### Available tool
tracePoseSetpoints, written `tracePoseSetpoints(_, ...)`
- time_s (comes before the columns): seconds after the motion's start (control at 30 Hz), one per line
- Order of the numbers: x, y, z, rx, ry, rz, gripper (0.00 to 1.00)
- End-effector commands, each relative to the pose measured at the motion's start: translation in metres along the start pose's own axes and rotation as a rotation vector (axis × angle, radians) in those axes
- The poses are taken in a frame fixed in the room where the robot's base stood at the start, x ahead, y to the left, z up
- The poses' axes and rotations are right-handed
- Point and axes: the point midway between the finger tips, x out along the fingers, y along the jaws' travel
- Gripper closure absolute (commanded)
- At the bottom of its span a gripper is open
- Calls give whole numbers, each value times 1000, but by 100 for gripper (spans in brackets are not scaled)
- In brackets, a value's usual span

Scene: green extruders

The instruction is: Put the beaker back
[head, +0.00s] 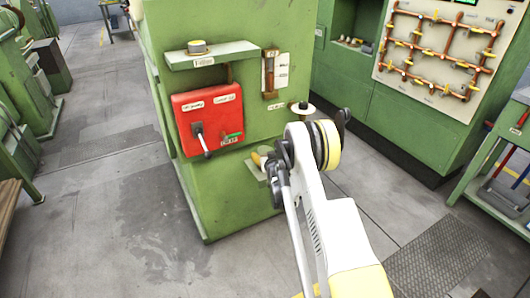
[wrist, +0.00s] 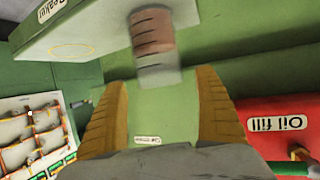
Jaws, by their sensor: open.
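In the wrist view, the beaker (wrist: 153,45) is a clear, blurred, marked vessel holding brown liquid. It is just beyond and between my fingertips, near the edge of the shelf labelled "Beaker" (wrist: 112,42). I cannot tell whether it stands on the shelf or is above it. A yellow ring (wrist: 71,51) on the shelf surface is empty, left of the beaker. My gripper (wrist: 160,78) is open, with one tan finger on each side of the view. In the head view my arm hides most of the gripper and lower shelf, and the beaker is not clear.
A green machine (head: 235,190) carries a red panel (head: 210,118) with a lever, an upper shelf (head: 210,55) with a small round item, and a brown tube holder (head: 270,75). A pipe board (head: 440,50) is behind right. Floor at the left is free.

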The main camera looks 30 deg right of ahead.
Motion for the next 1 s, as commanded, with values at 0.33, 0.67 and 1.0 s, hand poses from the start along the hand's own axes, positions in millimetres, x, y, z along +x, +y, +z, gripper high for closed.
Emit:
tracePoseSetpoints(0.33, -72, 0, -2, 0, 0, 0, 18)
tracePoseSetpoints(0.67, -103, -16, -39, -8, -37, -20, 18)
tracePoseSetpoints(1.0, -205, -67, -137, -41, -170, -83, 18)
